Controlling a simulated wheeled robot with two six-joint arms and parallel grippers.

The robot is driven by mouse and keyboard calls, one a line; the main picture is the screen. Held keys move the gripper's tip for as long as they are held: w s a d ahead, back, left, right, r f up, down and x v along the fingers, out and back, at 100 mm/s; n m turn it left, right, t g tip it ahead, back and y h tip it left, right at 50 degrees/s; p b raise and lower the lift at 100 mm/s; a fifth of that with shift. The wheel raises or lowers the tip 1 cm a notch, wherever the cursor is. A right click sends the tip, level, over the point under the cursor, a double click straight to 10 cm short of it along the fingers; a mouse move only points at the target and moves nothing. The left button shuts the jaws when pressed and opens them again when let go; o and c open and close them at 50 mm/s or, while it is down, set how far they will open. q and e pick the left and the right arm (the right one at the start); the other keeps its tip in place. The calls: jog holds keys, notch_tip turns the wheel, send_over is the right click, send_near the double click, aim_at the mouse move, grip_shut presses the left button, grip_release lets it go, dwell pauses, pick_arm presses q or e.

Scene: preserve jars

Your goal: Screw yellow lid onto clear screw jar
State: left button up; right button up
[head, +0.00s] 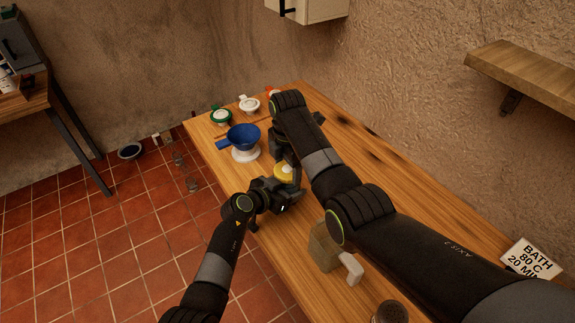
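The yellow lid (285,174) shows near the left edge of the wooden table, between my two grippers. My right gripper (284,158) points down from above, right at the lid; its fingertips are partly hidden and I cannot tell whether they grip it. My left gripper (277,187) reaches in from the lower left, low beside the lid and just under it. Its fingers are dark and overlap the lid's near side, so their opening does not show. I cannot make out the clear screw jar; the grippers cover the area below the lid.
A green-rimmed item (220,116) and a white item (249,103) stand farther back. An olive container (323,246) and a lettered card (532,258) are at the right.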

jog(key=c, duration=0.4)
jog(key=m, duration=0.5)
jog(key=shift+c, duration=0.2)
jog(key=o, duration=1.2)
jog(key=shift+c, duration=0.2)
notch_tip(320, 180, up, 12)
